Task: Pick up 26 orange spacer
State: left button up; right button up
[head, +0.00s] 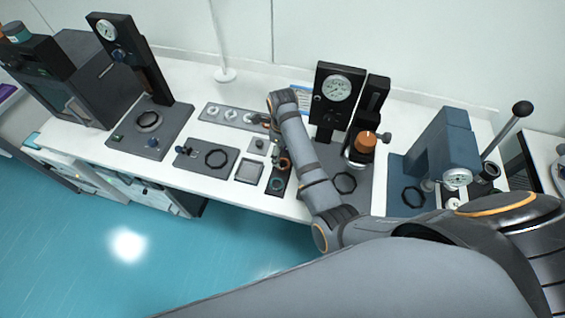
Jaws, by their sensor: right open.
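An orange ring (284,163), which looks like the orange spacer, lies at the back of a narrow dark tray (273,193) near the front edge of the white bench. A teal ring (277,184) lies in front of it on the same tray. My right gripper (275,148) is just behind the orange ring, open and small in the picture. I cannot tell its exact height above the tray. My right forearm passes close to the tray's right side. My left gripper is not in view.
A grey strip with several round parts (231,116) lies behind. A gauge stand (336,88) and an orange-capped device (366,142) stand to the right.

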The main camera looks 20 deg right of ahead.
aim_at(284, 164)
jog(key=d+f, duration=0.1)
jog(key=w+d+f, duration=0.1)
jog(key=f, duration=0.1)
jog(key=shift+w, duration=0.2)
jog(key=shift+f+p, duration=0.2)
jog(key=shift+p, duration=0.15)
jog(key=f, duration=0.1)
jog(key=a+f, duration=0.1)
jog(key=s+f+p, duration=0.1)
jog(key=shift+a+f, duration=0.2)
jog(key=shift+f, duration=0.3)
jog(key=shift+w+d+f, duration=0.2)
jog(key=shift+w+d, duration=0.05)
jog(key=shift+d, duration=0.05)
jog(key=shift+c, duration=0.9)
jog(key=shift+s+a+r, duration=0.1)
jog(key=shift+a+r, duration=0.05)
jog(key=shift+a, duration=0.05)
jog(key=c, duration=0.7)
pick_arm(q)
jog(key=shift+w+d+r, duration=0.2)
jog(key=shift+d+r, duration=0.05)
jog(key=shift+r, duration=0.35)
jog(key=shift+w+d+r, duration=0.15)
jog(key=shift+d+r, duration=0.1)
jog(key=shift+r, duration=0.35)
pick_arm(e)
jog(key=shift+d, duration=0.1)
jog(key=shift+c, duration=1.3)
